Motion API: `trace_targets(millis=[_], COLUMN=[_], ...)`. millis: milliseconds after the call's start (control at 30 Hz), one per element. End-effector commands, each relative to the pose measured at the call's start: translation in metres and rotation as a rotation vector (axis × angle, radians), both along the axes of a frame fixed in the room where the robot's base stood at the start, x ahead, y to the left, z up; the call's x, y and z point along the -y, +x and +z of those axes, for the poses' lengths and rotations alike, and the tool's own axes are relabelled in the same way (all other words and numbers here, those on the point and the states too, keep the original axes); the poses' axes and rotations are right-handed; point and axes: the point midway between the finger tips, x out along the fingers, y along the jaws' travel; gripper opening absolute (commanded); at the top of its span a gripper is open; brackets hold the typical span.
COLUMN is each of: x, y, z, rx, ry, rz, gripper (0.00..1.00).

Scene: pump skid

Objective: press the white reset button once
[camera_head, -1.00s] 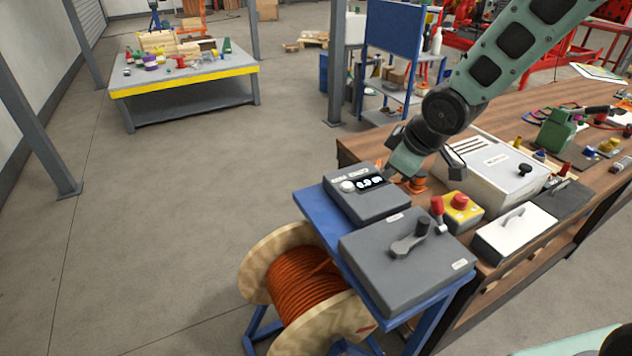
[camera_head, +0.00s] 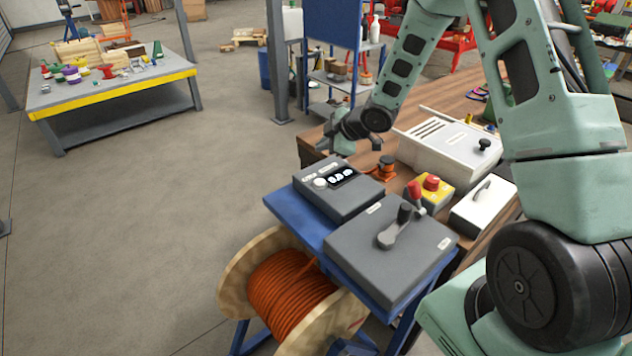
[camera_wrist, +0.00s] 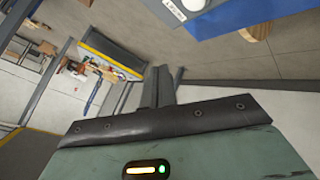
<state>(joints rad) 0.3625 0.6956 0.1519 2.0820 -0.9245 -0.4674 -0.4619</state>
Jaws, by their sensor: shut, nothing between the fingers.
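In the wrist view a white round cap (camera_wrist: 194,4) shows at the top edge, on the dark box. My gripper (camera_head: 328,145) is beyond the box's far edge, above and apart from the button. In the wrist view its two dark fingers (camera_wrist: 158,87) are together with nothing between them, and the button lies off to their upper right.
A grey box with a crank lever (camera_head: 396,231) stands beside the button box on the blue stand (camera_head: 291,212). A cable reel (camera_head: 290,285) stands below.

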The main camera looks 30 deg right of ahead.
Motion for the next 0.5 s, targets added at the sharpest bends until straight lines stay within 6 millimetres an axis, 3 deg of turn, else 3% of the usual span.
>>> trace_targets(millis=[267, 500], x=[0.000, 0.000], y=[0.000, -0.001], z=[-0.012, -0.042], rx=[-0.002, -0.002], ry=[0.000, 0.000], rz=[-0.001, -0.001], gripper=[0.00, 0.00])
